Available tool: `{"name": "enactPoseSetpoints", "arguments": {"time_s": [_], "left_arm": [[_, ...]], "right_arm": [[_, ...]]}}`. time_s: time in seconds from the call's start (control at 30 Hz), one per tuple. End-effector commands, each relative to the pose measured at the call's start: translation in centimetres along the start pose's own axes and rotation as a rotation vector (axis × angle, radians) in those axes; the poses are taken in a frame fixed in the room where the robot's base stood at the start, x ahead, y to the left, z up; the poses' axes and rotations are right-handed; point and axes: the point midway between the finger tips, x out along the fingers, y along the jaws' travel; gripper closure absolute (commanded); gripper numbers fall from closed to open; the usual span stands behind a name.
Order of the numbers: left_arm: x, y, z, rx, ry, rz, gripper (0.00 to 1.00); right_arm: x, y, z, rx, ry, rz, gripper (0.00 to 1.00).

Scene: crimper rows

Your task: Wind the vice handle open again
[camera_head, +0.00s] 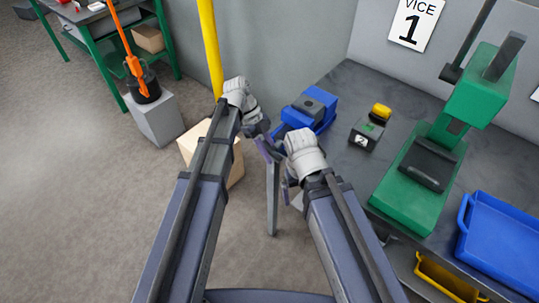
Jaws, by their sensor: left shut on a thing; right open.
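The blue vice (323,121) stands at the left end of the grey workbench, below the "VICE 1" sign (413,24). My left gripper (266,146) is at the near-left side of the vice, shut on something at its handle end. The handle itself is mostly hidden by the gripper and cannot be made out clearly. My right gripper (288,188) is open, lower and just right of the left one, near the bench's left edge. It appears empty.
On the bench (345,84) are a small yellow-topped box (367,133) marked 2, a green press (405,193) and a blue tray (505,245). A yellow bin (445,281) sits below. A yellow post (209,45) and a cardboard box (190,146) stand left.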

Motion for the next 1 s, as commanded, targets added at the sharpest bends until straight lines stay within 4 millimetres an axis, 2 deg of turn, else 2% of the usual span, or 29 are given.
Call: {"name": "enactPoseSetpoints", "arguments": {"time_s": [0.13,0.63,0.67,0.9,1.0], "left_arm": [[0.13,0.03,0.09,-0.001,0.036,0.000,1.00],[0.00,0.05,-0.06,-0.001,0.055,0.001,1.00],[-0.01,0.05,-0.06,-0.001,0.055,0.001,0.71],[-0.01,0.03,-0.06,-0.001,0.055,0.001,0.44],[-0.01,0.03,-0.06,-0.001,0.054,0.001,0.43]], "right_arm": [[0.59,-0.06,-0.03,0.000,0.000,0.000,0.00],[0.63,-0.06,-0.04,0.000,0.000,0.000,0.00],[0.63,-0.06,-0.04,0.000,0.000,0.000,0.00],[0.63,-0.06,-0.04,0.000,0.000,0.000,0.00],[0.63,-0.06,-0.04,0.000,0.000,0.000,0.00]]}}
